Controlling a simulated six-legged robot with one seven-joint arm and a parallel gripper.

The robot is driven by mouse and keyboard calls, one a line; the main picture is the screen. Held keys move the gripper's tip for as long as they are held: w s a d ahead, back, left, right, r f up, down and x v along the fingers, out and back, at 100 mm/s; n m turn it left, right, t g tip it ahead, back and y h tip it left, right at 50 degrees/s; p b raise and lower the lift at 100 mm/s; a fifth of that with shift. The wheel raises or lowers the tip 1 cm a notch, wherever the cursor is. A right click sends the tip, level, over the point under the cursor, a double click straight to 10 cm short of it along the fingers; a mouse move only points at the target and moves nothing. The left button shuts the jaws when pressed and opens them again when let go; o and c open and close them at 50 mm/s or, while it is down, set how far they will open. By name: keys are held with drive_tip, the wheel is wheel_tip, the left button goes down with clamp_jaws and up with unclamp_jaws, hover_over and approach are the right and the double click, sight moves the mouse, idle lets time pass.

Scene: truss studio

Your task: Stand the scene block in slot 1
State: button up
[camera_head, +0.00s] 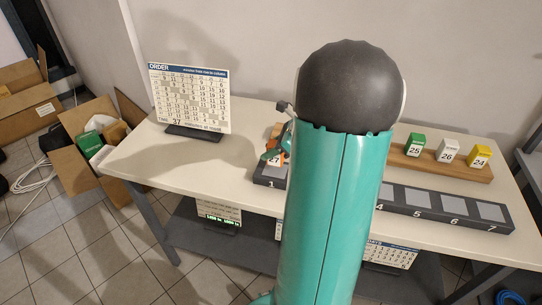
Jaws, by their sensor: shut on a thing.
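My gripper (272,154) is at the left end of the dark slot rack, over slot 1 (270,172), and is mostly hidden behind my arm. It is shut on an orange block (284,157) with a white number label that is partly covered. The block is at or just above slot 1; I cannot tell if it touches the rack. The rack (427,212) runs to the right, with slots 4 to 7 showing empty; my arm hides the slots between. A green block 25 (415,145), a white block 26 (447,150) and a yellow block 24 (480,156) stand on a wooden board (432,168).
An order board (190,97) with a number grid stands on the white table (150,158) at the left. More boards are on the shelf below. Open cardboard boxes (75,165) and a white cable lie on the floor at the left. The table's front left is clear.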

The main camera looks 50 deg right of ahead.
drive_tip(key=shift+f, duration=1.55)
drive_tip(key=shift+f, duration=0.2)
drive_tip(key=o, duration=1)
drive_tip(key=shift+r, duration=0.1)
